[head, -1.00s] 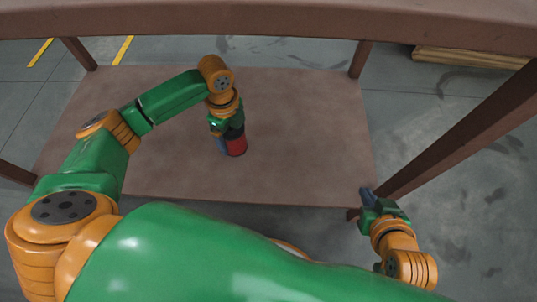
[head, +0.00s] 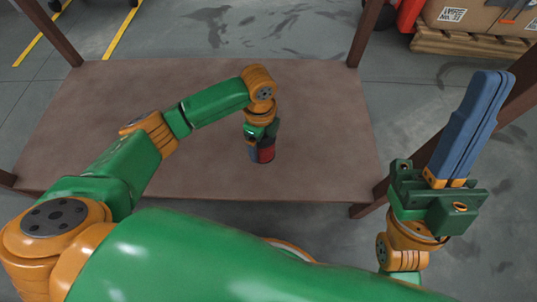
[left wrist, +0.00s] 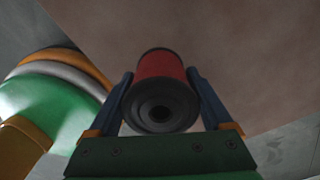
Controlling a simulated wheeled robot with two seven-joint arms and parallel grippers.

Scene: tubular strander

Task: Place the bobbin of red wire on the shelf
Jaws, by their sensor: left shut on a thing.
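The bobbin of red wire (head: 267,154) has a red winding and dark end flanges. It shows large in the left wrist view (left wrist: 158,68), between the two blue fingers. My left gripper (head: 257,152) points down over the brown shelf board (head: 110,110) and is shut on the bobbin. The bobbin is at or just above the board, right of its middle; I cannot tell whether it touches. My right gripper (head: 494,78) points up at the right, away from the shelf, with its blue fingers together and nothing between them.
Brown posts (head: 366,35) rise at the shelf's corners; one stands behind my right gripper. The board around the bobbin is clear. Cardboard boxes (head: 475,17) on a wooden pallet (head: 470,42) stand on the floor at the back right.

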